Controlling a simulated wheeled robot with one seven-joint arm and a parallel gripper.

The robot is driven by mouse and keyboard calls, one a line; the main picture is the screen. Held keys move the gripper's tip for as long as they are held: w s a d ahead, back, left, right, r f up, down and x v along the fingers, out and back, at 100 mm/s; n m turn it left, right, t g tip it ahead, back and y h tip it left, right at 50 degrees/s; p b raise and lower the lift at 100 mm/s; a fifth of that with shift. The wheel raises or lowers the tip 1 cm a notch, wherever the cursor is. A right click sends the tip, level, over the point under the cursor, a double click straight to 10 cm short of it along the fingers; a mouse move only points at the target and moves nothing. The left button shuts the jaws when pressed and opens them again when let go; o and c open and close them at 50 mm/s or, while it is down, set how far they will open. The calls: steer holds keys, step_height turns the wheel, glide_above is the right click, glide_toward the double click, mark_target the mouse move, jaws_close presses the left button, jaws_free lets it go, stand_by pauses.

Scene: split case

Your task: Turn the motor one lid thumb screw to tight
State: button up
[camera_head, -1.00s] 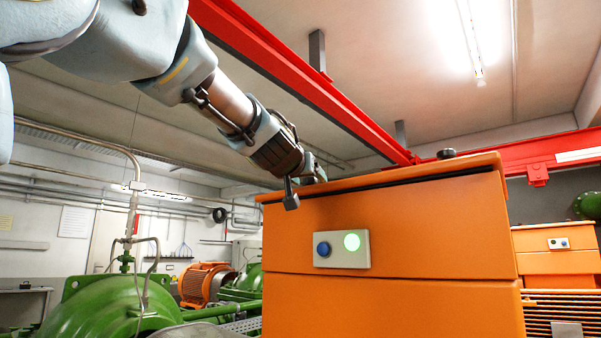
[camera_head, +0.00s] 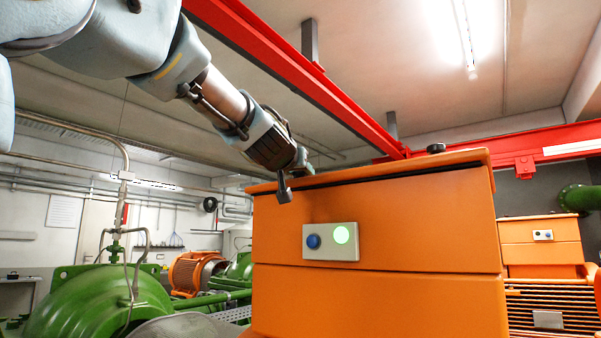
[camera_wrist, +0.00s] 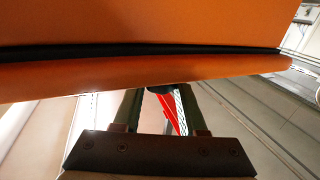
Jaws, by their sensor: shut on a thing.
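The near orange motor box (camera_head: 375,225) has an orange lid (camera_head: 400,168) with a dark seam beneath it. A black thumb screw (camera_head: 436,149) stands on top of the lid towards the right. My gripper reaches the lid's left end, where the lid's edge partly hides its fingertips in the head view. In the wrist view my gripper (camera_wrist: 160,96) has its two dark fingers closed on a small dark knob (camera_wrist: 160,87), which looks like another thumb screw, beside the lid edge (camera_wrist: 150,78). Most of that knob is hidden, so how tight it is does not show.
A panel with a blue button and a lit green button (camera_head: 330,242) is on the box front. A red overhead beam (camera_head: 300,80) runs above my arm. Green machinery (camera_head: 100,305) stands at lower left. A second orange motor box (camera_head: 540,245) stands at right.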

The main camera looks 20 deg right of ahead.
jaws_close()
